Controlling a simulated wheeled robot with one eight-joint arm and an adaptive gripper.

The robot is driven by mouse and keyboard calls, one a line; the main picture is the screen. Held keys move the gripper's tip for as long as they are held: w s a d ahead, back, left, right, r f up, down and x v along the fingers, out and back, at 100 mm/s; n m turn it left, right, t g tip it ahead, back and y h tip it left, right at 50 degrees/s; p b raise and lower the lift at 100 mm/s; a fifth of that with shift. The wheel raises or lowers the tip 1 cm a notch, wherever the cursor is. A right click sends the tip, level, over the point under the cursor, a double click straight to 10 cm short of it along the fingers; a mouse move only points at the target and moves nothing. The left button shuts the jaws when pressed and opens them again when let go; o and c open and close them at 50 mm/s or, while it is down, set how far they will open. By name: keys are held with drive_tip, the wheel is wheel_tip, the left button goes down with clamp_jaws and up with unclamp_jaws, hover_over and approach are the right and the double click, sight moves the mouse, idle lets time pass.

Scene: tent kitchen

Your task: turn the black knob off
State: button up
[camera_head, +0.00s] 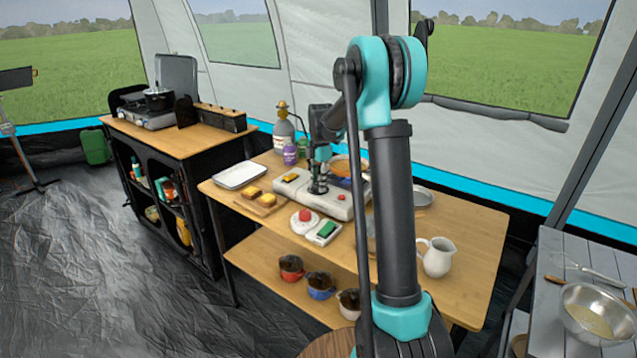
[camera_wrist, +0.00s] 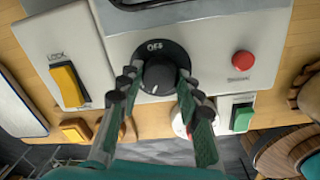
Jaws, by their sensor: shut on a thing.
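The black knob (camera_wrist: 160,74) sits on the front panel of a white appliance (camera_wrist: 118,18), in the middle of the wrist view. The word OFF is printed on its dark dial, above the knob in the picture. A small white mark shows at the knob's lower edge, away from OFF. My gripper (camera_wrist: 159,79) is shut on the knob, one finger on each side. In the head view my gripper (camera_head: 318,187) is down at the appliance (camera_head: 352,206) on the wooden table and hides the knob.
A yellow LOCK switch (camera_wrist: 67,86) is left of the knob and a red button (camera_wrist: 242,61) right. A green switch (camera_wrist: 242,118) is close by. A white tray (camera_head: 240,175) and a white pitcher (camera_head: 437,258) stand on the table (camera_head: 470,228).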

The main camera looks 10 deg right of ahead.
drive_tip(key=m, duration=0.3)
drive_tip(key=shift+m, duration=0.4)
drive_tip(key=m, duration=0.3)
drive_tip(key=shift+a+m, duration=0.1)
drive_tip(key=shift+m, duration=0.3)
drive_tip(key=m, duration=0.7)
drive_tip(key=shift+h, duration=0.3)
drive_tip(key=m, duration=0.3)
drive_tip(key=shift+w+m, duration=0.1)
drive_tip(key=shift+m, duration=0.3)
drive_tip(key=m, duration=0.3)
drive_tip(key=shift+m+g, duration=0.3)
drive_tip(key=m, duration=0.3)
drive_tip(key=shift+m, duration=2.2)
